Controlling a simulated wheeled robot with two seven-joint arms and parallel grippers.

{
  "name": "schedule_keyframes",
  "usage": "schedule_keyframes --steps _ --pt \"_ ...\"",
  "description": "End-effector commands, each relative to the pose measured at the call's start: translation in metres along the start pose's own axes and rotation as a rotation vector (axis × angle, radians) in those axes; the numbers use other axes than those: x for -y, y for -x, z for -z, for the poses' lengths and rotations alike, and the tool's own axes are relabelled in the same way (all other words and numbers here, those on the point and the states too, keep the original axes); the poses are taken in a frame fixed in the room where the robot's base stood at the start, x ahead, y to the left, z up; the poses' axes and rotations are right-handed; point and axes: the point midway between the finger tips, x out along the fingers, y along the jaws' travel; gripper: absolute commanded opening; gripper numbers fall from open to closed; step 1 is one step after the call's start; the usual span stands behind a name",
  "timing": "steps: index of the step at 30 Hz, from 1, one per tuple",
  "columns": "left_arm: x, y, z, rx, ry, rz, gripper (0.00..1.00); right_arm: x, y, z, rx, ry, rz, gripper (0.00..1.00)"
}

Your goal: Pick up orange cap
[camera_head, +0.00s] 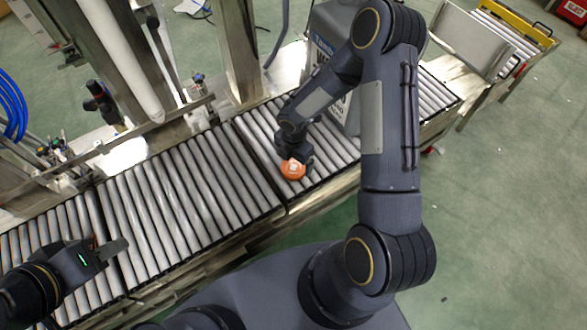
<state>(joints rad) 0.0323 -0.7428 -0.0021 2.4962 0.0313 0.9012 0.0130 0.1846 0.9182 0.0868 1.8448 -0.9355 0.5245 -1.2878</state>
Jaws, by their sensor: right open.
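The orange cap (292,170) lies on the roller conveyor near its front edge, left of the grey canister. It has a small pale patch on top. My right gripper (294,160) is directly over the cap, its fingers open and pointing down at it. The fingers partly hide the cap's far side, and I cannot tell whether they touch it. My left gripper (115,248) is at the lower left above the rollers, well away from the cap. Its finger gap does not show clearly.
A grey canister (325,22) with lettering stands on the conveyor (190,195), partly hidden by my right arm. Metal posts and a frame (235,50) rise along the far side. The rollers between my two grippers are clear. Another roller section (510,35) is at the upper right.

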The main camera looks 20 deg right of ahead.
Motion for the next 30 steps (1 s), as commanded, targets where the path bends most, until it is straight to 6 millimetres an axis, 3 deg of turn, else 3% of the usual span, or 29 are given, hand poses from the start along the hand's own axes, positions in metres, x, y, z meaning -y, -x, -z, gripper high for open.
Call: schedule_keyframes --steps 1,5,13,24,30 --pt "0.003 -0.007 -0.003 0.000 0.000 0.000 0.36 0.000 -0.013 0.001 0.000 0.001 0.002 0.95" --pt "0.005 -0.012 -0.006 0.000 0.000 0.000 0.36 0.000 -0.031 0.000 0.000 -0.001 0.001 0.95" --pt "0.005 -0.011 -0.006 0.000 0.000 0.000 0.36 0.000 -0.033 0.000 0.001 -0.002 0.000 0.94" --pt "0.005 -0.011 -0.006 0.000 0.000 0.000 0.36 0.000 -0.033 0.000 0.001 -0.002 0.001 0.47" --pt "0.005 -0.011 -0.005 0.000 0.000 0.000 0.36 0.000 -0.032 0.000 0.001 -0.002 0.000 0.47"
